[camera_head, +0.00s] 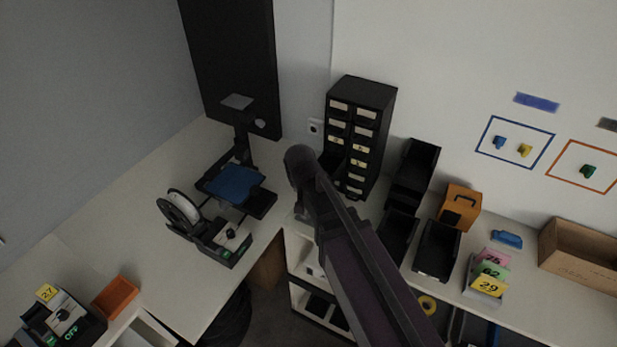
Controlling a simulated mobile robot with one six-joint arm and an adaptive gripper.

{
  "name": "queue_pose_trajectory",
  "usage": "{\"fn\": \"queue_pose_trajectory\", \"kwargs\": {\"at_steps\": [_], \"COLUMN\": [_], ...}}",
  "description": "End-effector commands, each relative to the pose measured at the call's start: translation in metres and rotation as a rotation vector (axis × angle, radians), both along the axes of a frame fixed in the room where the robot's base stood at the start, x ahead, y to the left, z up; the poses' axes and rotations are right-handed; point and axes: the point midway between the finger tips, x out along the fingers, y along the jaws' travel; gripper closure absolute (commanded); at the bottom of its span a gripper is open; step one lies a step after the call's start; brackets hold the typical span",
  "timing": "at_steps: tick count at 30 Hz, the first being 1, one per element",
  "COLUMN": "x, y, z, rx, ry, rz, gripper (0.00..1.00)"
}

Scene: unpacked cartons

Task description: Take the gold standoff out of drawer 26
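A tall black drawer cabinet (378,135) stands against the back wall, near the corner. It has two columns of small drawers with pale labels, too small to read, so I cannot tell which is drawer 26. My arm reaches up from the bottom of the picture and covers part of the area at the cabinet's lower left. Its visible far end is just left of the cabinet. No gripper fingers show. I see no gold standoff.
Black open bins (437,250) stand right of the cabinet, with an orange box (461,207) beyond. Numbered cards (489,284) and a cardboard box (585,250) are farther right. A machine with a blue plate (235,184) stands left. The left worktop (140,235) has clear room.

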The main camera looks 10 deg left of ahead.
Motion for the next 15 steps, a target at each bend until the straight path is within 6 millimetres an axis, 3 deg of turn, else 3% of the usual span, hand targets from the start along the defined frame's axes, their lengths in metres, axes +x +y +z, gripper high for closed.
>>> {"fn": "queue_pose_trajectory", "kwargs": {"at_steps": [4, 15], "x": [-0.0092, -0.0109], "y": [0.0027, 0.0037], "z": [0.0, 0.0], "rx": [0.0, 0.0], "ry": [0.0, 0.0], "rz": [0.0, -0.001], "gripper": [1.0, 1.0]}}
